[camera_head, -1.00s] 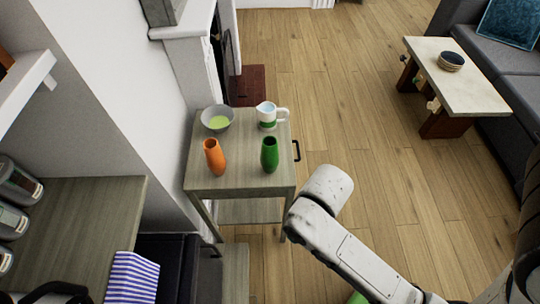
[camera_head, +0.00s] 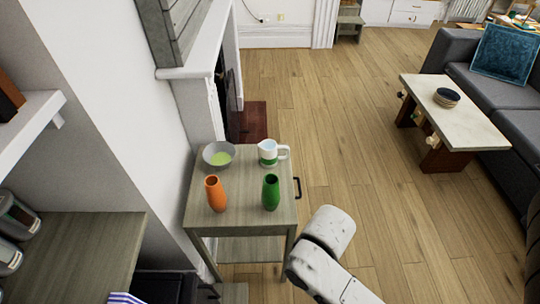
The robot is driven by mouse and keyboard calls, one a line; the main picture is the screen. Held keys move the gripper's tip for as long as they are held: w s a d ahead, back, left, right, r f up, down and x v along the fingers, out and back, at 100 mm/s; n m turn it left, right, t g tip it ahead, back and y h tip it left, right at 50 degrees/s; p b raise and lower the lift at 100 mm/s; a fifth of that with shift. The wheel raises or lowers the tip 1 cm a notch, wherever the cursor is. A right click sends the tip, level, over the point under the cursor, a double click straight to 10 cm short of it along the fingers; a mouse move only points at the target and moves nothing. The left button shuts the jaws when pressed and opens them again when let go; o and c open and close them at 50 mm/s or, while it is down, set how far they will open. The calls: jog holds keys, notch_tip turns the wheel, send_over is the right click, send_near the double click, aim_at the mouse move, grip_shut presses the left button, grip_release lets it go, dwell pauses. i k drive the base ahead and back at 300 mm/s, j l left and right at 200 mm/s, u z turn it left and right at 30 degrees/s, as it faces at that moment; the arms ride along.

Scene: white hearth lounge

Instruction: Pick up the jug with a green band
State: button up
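The jug with a green band (camera_head: 268,153) is white with a handle on its right side. It stands upright at the back right of a small grey-wood side table (camera_head: 240,215). A green vase (camera_head: 270,192) stands in front of it, and a grey bowl (camera_head: 219,154) with something light green inside is to its left. An orange vase (camera_head: 215,194) stands at the front left. My white arm shows at the bottom, right of the table and apart from the jug. My gripper is not visible.
A white fireplace (camera_head: 200,95) and wall stand behind and left of the table. A wooden counter (camera_head: 80,250) is at lower left. A coffee table (camera_head: 460,105) and grey sofa (camera_head: 515,95) are at the right. Open wooden floor lies between.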

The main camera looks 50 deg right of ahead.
aim_at(268, 157)
jog(key=z, duration=0.7)
jog(key=i+l+z, duration=0.1)
jog(key=l+z, duration=0.35)
jog(key=i+l+z, duration=0.2)
jog(key=z, duration=0.25)
